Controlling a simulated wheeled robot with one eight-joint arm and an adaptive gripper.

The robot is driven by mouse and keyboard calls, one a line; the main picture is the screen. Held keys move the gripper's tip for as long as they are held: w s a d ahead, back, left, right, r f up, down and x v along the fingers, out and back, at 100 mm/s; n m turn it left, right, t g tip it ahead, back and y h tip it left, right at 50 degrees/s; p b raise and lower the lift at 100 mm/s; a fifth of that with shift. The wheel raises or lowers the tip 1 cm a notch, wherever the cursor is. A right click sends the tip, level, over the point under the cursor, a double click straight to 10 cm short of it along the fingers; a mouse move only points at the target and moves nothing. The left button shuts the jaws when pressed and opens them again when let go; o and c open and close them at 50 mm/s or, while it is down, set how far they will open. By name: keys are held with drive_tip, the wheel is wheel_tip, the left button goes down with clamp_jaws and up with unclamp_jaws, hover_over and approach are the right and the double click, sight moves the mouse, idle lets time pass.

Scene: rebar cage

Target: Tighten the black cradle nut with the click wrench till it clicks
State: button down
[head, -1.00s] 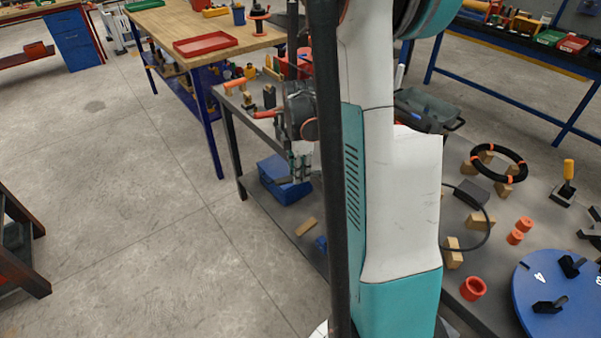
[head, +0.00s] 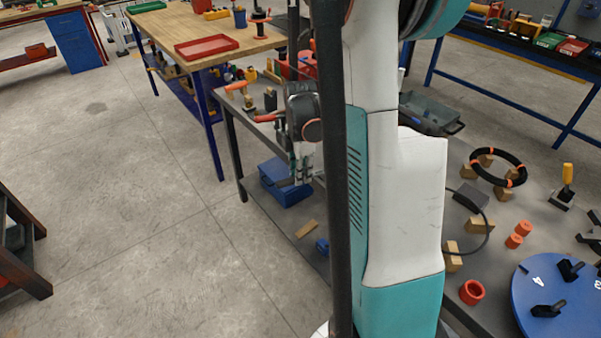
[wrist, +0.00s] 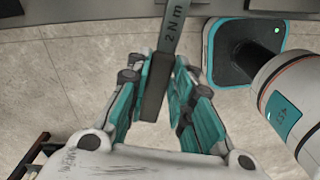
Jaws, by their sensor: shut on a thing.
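My gripper (wrist: 157,88) is shut on the click wrench (wrist: 173,28) in the wrist view. The wrench's dark grip lies between the finger pads, and its flat grey shaft, marked "2 N m", runs up out of the top of the picture. The wrench's head is out of view there. In the head view my gripper (head: 301,168) hangs fingers down by the near edge of the grey workbench (head: 233,130), partly hidden behind a dark post. I cannot make out the wrench there. I cannot pick out the black cradle nut in either view.
An orange-handled fixture (head: 268,117) stands on the workbench beside my gripper. A blue box (head: 283,186) sits on the lower shelf below. A blue numbered disc (head: 560,300) and a black ring on wooden blocks (head: 497,166) are at right.

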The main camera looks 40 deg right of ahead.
drive_tip(key=shift+r+p, duration=1.3)
drive_tip(key=shift+r, duration=0.65)
drive_tip(key=w+a+f+m, duration=0.1)
drive_tip(key=a+m, duration=0.3)
drive_tip(key=a, duration=0.5)
drive_tip(key=w+a+f+m, duration=0.2)
drive_tip(key=a+m, duration=0.3)
drive_tip(key=a, duration=0.4)
drive_tip(key=w+a+f+m, duration=0.2)
drive_tip(key=w+a+m, duration=0.1)
drive_tip(key=a, duration=0.6)
drive_tip(key=shift+w+a+m, duration=0.2)
drive_tip(key=shift+w+m, duration=0.2)
drive_tip(key=shift+m, duration=0.5)
